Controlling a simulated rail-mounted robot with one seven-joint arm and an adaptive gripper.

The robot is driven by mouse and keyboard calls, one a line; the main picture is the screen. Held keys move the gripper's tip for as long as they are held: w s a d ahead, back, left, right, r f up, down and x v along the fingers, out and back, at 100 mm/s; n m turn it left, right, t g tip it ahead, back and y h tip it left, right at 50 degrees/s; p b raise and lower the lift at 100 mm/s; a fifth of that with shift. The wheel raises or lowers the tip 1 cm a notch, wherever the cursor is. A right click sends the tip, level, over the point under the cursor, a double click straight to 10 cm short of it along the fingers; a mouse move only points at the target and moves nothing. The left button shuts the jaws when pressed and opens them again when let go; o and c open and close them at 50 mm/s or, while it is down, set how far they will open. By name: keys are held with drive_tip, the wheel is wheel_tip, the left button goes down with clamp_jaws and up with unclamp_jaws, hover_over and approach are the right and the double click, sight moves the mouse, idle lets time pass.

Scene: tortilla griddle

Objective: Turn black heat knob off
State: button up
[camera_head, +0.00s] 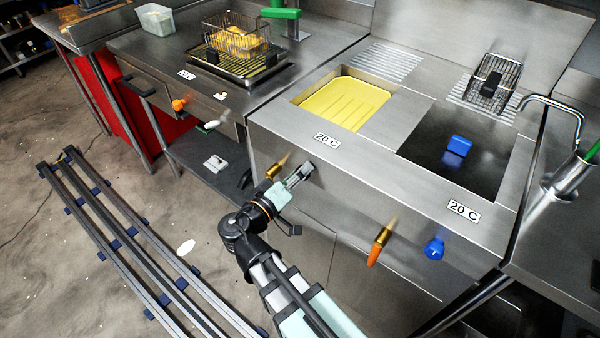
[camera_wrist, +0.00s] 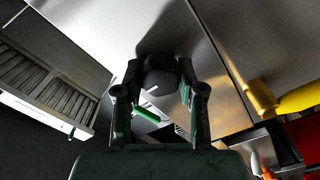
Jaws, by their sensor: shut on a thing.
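The black heat knob (camera_wrist: 160,72) is on the steel front panel (camera_wrist: 245,30), in the middle of the wrist view. My gripper (camera_wrist: 161,78) has one finger on each side of it and is shut on it. A small pale mark shows on the knob's face. In the head view my gripper (camera_head: 300,176) is at the front panel of the fryer unit, below the left "20 C" label (camera_head: 327,140). A dark bit of the knob (camera_head: 307,168) shows past the fingers, and most of it is hidden there.
A brass valve handle (camera_head: 277,168) is close left of my gripper; it shows yellow in the wrist view (camera_wrist: 285,99). An orange-tipped handle (camera_head: 379,247) and a blue knob (camera_head: 434,248) are further right on the panel. Yellow oil (camera_head: 345,103) fills the left basin.

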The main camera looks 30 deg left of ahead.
idle(0.4)
drive_tip(key=o, duration=1.2)
drive_tip(key=shift+c, duration=0.2)
drive_tip(key=s, duration=1.2)
drive_tip(key=shift+a, duration=0.45)
drive_tip(key=shift+d, duration=0.15)
